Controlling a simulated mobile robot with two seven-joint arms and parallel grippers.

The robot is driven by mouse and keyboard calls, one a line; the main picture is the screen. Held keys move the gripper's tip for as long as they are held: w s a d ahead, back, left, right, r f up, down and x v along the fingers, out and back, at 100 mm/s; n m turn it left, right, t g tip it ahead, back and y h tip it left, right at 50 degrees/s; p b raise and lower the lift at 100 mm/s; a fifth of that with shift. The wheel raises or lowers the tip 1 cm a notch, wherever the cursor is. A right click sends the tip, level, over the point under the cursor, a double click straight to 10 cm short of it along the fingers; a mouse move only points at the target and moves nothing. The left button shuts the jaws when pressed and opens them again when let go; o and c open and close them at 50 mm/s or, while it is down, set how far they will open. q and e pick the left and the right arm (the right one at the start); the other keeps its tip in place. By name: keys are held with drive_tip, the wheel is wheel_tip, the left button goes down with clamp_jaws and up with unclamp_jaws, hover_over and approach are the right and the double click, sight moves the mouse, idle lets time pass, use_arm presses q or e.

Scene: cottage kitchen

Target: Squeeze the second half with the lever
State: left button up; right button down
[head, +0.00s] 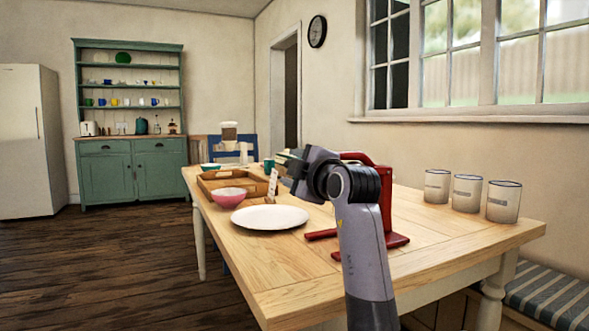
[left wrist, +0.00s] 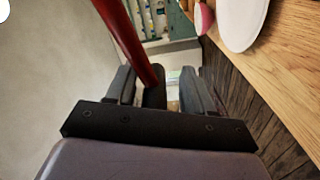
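The red press (head: 384,180) stands on the table behind my left arm, which hides much of its middle. Its red lever (left wrist: 132,42) runs down in the left wrist view to a dark end (left wrist: 153,96) between the fingers of my left gripper (left wrist: 158,90). A gap shows beside that dark end, so the fingers look open around it rather than clamped. In the head view my left gripper (head: 287,164) points left, above the table and in front of the press. No fruit half is visible; the arm may hide it. My right gripper is not in view.
A white plate (head: 270,217) and pink bowl (head: 229,197) lie left of the press on the wooden table (head: 275,270). Behind them is a brown tray (head: 210,181). Glasses (head: 437,186), (head: 467,191), (head: 503,202) line the right side. The near table area is clear.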

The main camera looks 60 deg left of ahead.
use_arm(q)
drive_tip(key=shift+d, duration=0.4)
drive_tip(key=d+p, duration=0.1)
drive_tip(key=d, duration=0.5)
drive_tip(key=shift+s+d, duration=0.15)
drive_tip(key=shift+s, duration=0.1)
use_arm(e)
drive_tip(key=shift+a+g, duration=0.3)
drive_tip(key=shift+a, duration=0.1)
use_arm(q)
drive_tip(key=shift+c, duration=0.3)
